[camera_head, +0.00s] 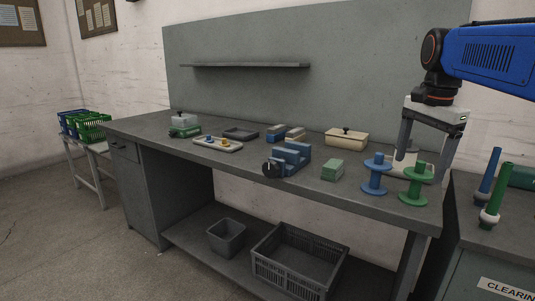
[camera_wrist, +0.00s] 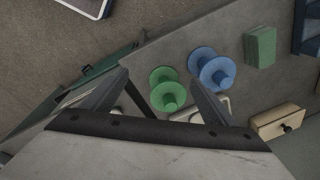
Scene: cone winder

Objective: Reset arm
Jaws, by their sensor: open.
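My blue arm (camera_head: 488,55) reaches in from the upper right of the head view. My gripper (camera_head: 428,150) points down above the right end of the grey workbench (camera_head: 235,158), with its fingers apart and nothing between them. In the wrist view my gripper (camera_wrist: 160,85) is also spread open. A green spool (camera_head: 415,187) and a blue spool (camera_head: 376,178) stand upright on the bench below it. In the wrist view the green spool (camera_wrist: 167,92) shows between the fingers, lower down, and the blue spool (camera_wrist: 212,68) lies just right of it.
A blue clamp-like fixture (camera_head: 288,160), a green block (camera_head: 332,170) and a cream lidded box (camera_head: 346,138) sit along the bench. At right, a cabinet (camera_head: 495,262) carries upright blue and green rods (camera_head: 496,195). Grey bins (camera_head: 298,262) lie on the lower shelf.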

